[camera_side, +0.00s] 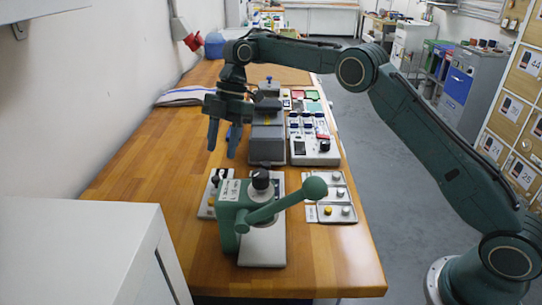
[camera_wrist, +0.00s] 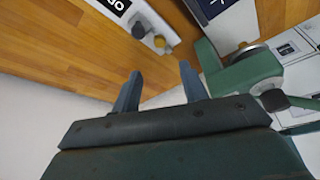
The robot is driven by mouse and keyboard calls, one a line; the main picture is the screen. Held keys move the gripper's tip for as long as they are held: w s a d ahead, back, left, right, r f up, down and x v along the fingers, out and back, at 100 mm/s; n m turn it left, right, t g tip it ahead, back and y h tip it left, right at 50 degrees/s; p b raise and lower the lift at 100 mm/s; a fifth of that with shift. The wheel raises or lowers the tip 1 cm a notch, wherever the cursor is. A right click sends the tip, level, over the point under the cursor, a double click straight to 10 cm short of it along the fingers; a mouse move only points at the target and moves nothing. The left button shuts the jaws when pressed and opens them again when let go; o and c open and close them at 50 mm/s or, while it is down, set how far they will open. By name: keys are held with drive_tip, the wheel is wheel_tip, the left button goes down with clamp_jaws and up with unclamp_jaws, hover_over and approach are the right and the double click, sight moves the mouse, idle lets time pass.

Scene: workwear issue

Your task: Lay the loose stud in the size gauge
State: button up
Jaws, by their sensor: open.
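A small pale plate with dark and yellow round parts (camera_side: 207,211) lies left of the green press. In the wrist view this plate (camera_wrist: 141,14) carries a label that reads "GO", so it looks like the size gauge. A small yellow round piece (camera_wrist: 160,41) shows at its end; I cannot tell whether it is a stud or part of the plate. I cannot single out the loose stud. My gripper (camera_side: 222,146) is open and empty, above the bench behind the plate. Its two fingers also show in the wrist view (camera_wrist: 160,82).
The green lever press (camera_side: 230,212) stands in front, its ball-ended lever reaching right. Pale trays (camera_side: 346,196) with silver and yellow studs lie right of it. A grey box (camera_side: 267,146) and a control unit (camera_side: 315,153) stand behind.

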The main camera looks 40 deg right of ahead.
drive_tip(key=s+d+r+m+t, duration=0.35)
drive_tip(key=s+r+m, duration=0.65)
drive_tip(key=s+r, duration=0.5)
drive_tip(key=s+d+f+m+t+h, duration=0.1)
drive_tip(key=s+d+f+m, duration=0.1)
drive_tip(key=s, duration=0.5)
drive_tip(key=s+d+f+m+t+h, duration=0.1)
drive_tip(key=s+d+f+m, duration=0.1)
drive_tip(key=s+d+m, duration=0.3)
drive_tip(key=s+d+f+m+t+h, duration=0.1)
drive_tip(key=s+d+m, duration=0.3)
drive_tip(key=s, duration=0.6)
drive_tip(key=shift+s+f+h, duration=0.25)
drive_tip(key=shift+f+h, duration=0.35)
drive_tip(key=shift+f, duration=0.2)
